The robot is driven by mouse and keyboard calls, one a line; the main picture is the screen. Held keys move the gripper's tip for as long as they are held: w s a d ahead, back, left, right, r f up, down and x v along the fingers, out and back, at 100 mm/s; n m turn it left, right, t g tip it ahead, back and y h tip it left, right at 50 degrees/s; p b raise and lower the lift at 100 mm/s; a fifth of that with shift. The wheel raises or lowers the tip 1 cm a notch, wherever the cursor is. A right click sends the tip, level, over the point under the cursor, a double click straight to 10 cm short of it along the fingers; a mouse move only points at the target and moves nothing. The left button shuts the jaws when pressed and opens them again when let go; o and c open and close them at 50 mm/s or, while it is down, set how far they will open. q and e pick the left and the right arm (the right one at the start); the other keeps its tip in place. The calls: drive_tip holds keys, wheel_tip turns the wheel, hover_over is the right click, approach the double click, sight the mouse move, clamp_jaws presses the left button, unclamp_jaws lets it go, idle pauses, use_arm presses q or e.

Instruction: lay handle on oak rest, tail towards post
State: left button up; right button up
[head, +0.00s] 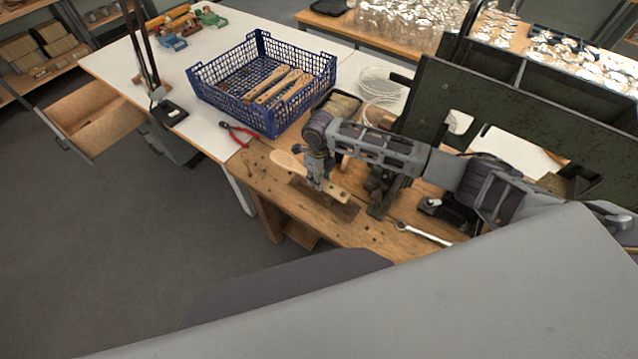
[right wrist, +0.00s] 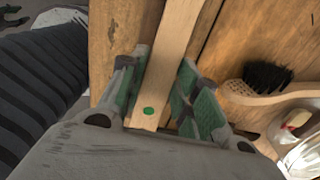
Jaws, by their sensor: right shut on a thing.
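The pale wooden handle (head: 287,162) is in the head view above the wooden bench, its rounded end pointing left. In the right wrist view the handle (right wrist: 170,60) runs between the green finger pads, with a green dot near its lower end. My right gripper (head: 318,183) is shut on the handle; it also shows in the right wrist view (right wrist: 160,100). A dark flat piece (head: 343,211) lies under the handle. A dark upright (head: 383,197) stands right of it. I cannot tell for sure which parts are the oak rest and the post. My left gripper is not in view.
A blue crate (head: 263,115) with wooden handles stands behind on a white table. A black-bristled brush (right wrist: 265,85) lies right of the gripper.

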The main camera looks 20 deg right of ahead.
drive_tip(key=shift+f+b, duration=1.45)
drive_tip(key=shift+f, duration=0.25)
drive_tip(key=o, duration=1.1)
drive_tip(key=shift+c, duration=0.2)
drive_tip(key=shift+r, duration=0.25)
drive_tip(key=shift+r+p, duration=2.25)
drive_tip(key=shift+p, duration=0.15)
drive_tip(key=shift+r+p, duration=0.4)
drive_tip(key=shift+r, duration=3.15)
